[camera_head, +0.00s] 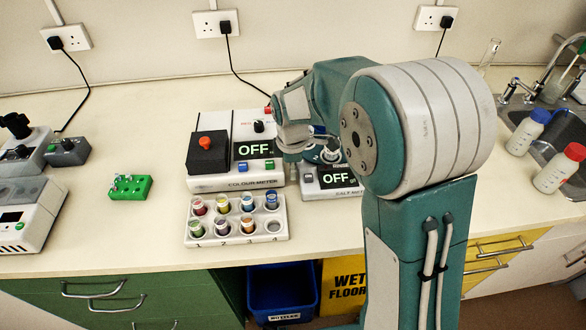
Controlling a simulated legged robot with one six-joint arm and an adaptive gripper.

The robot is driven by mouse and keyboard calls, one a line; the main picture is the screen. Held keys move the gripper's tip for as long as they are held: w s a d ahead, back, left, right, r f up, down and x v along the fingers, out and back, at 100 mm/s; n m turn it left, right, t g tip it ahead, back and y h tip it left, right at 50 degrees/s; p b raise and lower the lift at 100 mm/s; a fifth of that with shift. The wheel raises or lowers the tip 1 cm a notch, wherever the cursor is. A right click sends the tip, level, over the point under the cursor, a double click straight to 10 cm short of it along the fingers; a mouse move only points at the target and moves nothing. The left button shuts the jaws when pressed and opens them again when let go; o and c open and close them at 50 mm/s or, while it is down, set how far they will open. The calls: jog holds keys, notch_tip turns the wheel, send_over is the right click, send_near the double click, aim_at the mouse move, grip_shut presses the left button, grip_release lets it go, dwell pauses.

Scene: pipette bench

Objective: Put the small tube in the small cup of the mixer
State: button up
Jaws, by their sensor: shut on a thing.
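My gripper (318,146) shows only in part, beside my wrist above the two meters. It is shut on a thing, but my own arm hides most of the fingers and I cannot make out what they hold. A green rack (131,187) with several tiny tubes in it stands on the bench at the left, well away from my gripper. A small dark grey device (68,152) at the far left may be the mixer. I cannot make out its cup.
A colour meter (236,181) and a salt meter (341,190), both reading OFF, stand mid-bench. A white rack (238,240) holds several coloured vials; its front right hole is empty. A white machine (28,215) stands far left. Bottles and a sink are right. Bench around the green rack is clear.

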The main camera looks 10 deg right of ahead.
jog(key=shift+f, duration=0.1)
jog(key=o, duration=0.6)
notch_tip(320, 180, up, 12)
jog(key=f, duration=0.1)
jog(key=s+d+r+m+t, duration=0.1)
jog(key=s+d+m, duration=0.2)
jog(key=s+m, duration=0.2)
jog(key=s+d+r+m+t, duration=0.2)
jog(key=s+m, duration=0.3)
jog(key=s, duration=0.4)
jog(key=s+d+r+m+t, duration=0.2)
jog(key=s+d+m, duration=0.2)
jog(key=s+m, duration=0.2)
jog(key=shift+s+d+r, duration=0.15)
jog(key=shift+s, duration=0.35)
jog(key=shift+s+d+r, duration=0.1)
jog(key=shift+s, duration=0.35)
jog(key=shift+o, duration=0.5)
jog(key=shift+s+d+f+m, duration=0.1)
jog(key=shift+s+f+m, duration=0.15)
jog(key=shift+s+m, duration=0.3)
